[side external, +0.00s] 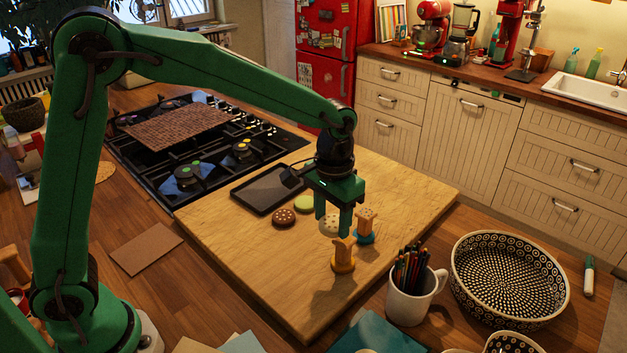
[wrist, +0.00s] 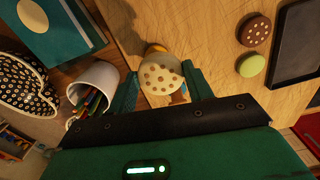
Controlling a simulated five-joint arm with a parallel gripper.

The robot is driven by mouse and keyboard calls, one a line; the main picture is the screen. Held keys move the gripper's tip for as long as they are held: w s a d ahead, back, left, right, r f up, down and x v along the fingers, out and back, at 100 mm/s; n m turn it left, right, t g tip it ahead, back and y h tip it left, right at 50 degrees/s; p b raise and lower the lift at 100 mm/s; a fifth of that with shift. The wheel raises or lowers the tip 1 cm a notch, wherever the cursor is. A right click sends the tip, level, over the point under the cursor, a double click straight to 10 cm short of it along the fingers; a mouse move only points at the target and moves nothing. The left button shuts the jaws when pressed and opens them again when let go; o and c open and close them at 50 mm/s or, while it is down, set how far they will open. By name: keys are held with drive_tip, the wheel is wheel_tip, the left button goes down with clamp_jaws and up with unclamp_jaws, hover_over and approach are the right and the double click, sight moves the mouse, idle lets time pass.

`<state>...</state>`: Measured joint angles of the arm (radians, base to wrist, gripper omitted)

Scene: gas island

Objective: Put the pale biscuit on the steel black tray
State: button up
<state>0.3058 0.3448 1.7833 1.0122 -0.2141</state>
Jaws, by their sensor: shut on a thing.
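The pale biscuit (wrist: 160,74), cream with brown dots, is between the two fingers of my gripper (wrist: 160,88) in the wrist view. My gripper (side external: 332,233) is shut on it, over the wooden board. In the side external view the biscuit (side external: 330,222) is partly hidden by the fingers. Its height above the board is hard to tell. The steel black tray (side external: 268,190) lies flat on the board, left of my gripper and near the hob. It shows at the right of the wrist view (wrist: 299,45), and its visible surface is bare.
A dark brown biscuit (side external: 284,217) and a green one (side external: 304,203) lie between tray and gripper. An orange stand-like piece (side external: 343,257) and a blue-based one (side external: 364,228) stand close to my fingers. A pencil mug (side external: 405,301) and patterned bowl (side external: 510,280) are at right.

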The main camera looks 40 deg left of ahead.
drive_tip(key=w+a+n, duration=0.1)
drive_tip(key=w+a, duration=0.1)
drive_tip(key=a, duration=1.6)
drive_tip(key=shift+w+a+r+n, duration=0.15)
drive_tip(key=shift+a+r+n, duration=0.15)
drive_tip(key=shift+r, duration=0.05)
hover_over(259, 196)
wheel_tip(259, 196, down, 7)
drive_tip(key=shift+f, duration=2.05)
drive_tip(key=o, duration=1)
drive_tip(key=shift+f, duration=0.1)
drive_tip(key=shift+c, duration=0.2)
